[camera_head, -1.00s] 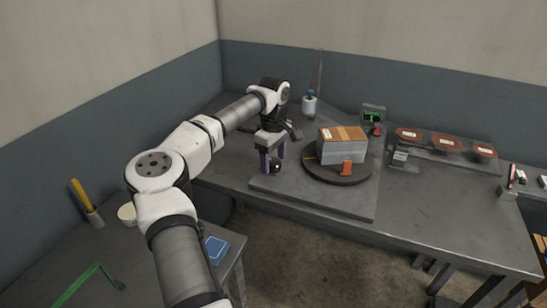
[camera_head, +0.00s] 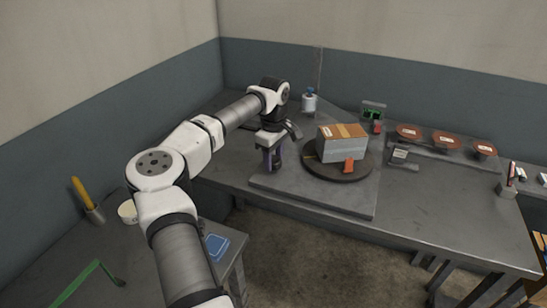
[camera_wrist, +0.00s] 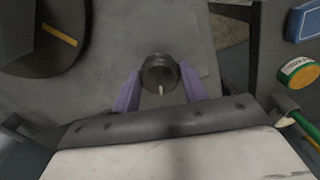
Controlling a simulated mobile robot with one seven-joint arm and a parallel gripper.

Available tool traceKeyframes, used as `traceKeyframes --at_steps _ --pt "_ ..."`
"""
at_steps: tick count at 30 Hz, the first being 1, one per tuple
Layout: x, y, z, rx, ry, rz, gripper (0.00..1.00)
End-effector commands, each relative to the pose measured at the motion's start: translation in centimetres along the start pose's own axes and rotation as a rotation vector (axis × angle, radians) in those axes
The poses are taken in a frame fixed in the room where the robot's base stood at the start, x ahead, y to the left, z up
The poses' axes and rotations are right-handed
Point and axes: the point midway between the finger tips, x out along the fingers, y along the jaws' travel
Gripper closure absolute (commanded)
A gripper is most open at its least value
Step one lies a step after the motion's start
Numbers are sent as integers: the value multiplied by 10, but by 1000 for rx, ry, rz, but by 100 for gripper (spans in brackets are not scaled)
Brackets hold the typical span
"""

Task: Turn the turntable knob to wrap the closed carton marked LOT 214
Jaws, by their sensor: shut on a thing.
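The carton (camera_head: 342,150), grey-sided with a brown top and a small white label, sits on the dark round turntable (camera_head: 318,173). Its label is too small to read. An orange-red piece (camera_head: 348,165) stands at its front side. My gripper (camera_head: 273,161) is at the left of the turntable, pointing down. In the wrist view its purple fingers (camera_wrist: 160,92) are shut on the dark round knob (camera_wrist: 159,70), which bears a pale pointer mark. The turntable's edge shows at the upper left there, with a yellow mark.
Three red-brown discs (camera_head: 446,142) lie on a rack at the back right. A blue-capped bottle (camera_head: 309,101) and a green-fronted device (camera_head: 373,113) stand at the back. A blue item (camera_head: 215,246) and a white roll (camera_head: 128,212) are on the near left table. The right bench front is clear.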

Motion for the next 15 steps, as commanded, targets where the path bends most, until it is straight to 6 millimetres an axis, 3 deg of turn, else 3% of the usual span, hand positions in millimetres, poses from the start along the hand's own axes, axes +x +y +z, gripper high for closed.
traceKeyframes --at_steps 15 --pt "-1 0 -1 -361 2 1 80"
